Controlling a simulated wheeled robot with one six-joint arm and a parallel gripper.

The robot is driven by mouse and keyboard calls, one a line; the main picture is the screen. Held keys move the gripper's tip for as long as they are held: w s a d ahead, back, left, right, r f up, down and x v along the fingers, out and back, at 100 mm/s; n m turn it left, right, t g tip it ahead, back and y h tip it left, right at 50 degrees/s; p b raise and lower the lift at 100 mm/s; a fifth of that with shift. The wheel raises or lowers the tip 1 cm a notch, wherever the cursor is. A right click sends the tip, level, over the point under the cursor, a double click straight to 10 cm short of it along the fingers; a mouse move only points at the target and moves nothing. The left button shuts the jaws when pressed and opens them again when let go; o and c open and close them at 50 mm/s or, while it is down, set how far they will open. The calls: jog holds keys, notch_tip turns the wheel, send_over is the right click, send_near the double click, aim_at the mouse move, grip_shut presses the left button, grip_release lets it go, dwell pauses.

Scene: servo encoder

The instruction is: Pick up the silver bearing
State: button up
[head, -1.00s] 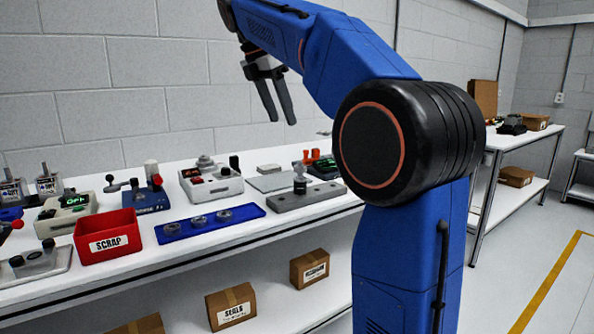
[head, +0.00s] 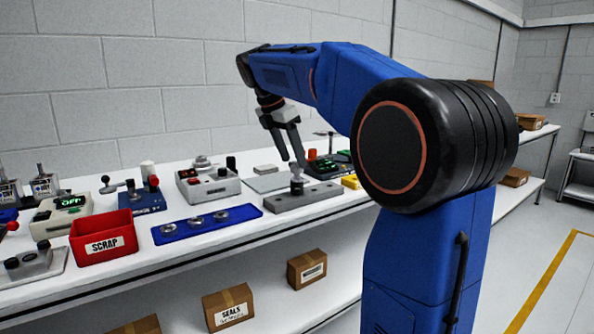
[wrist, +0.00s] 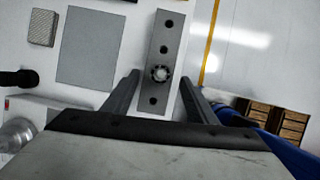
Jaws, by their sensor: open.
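My gripper (head: 293,161) is open and points down over the grey block with holes (head: 318,195). A small dark post with a silvery round top (head: 297,186) stands on that block, just below my fingertips. In the wrist view, my open fingers (wrist: 160,77) lie either side of the block, and the silvery round piece (wrist: 159,74) shows between them, apart from both. Whether this piece is the silver bearing is hard to tell. Several silver ring-shaped parts (head: 221,215) also sit in a row on the blue tray (head: 172,236).
A red SCRAP bin (head: 88,256) stands left of the blue tray. A control box (head: 222,188), a flat grey plate (head: 263,182) and a dark device (head: 325,169) stand near the block. A yellow object (head: 350,182) is at its right end.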

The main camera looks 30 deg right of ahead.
jog(key=shift+x, duration=1)
jog(key=c, duration=1.2)
jog(key=shift+o, duration=0.2)
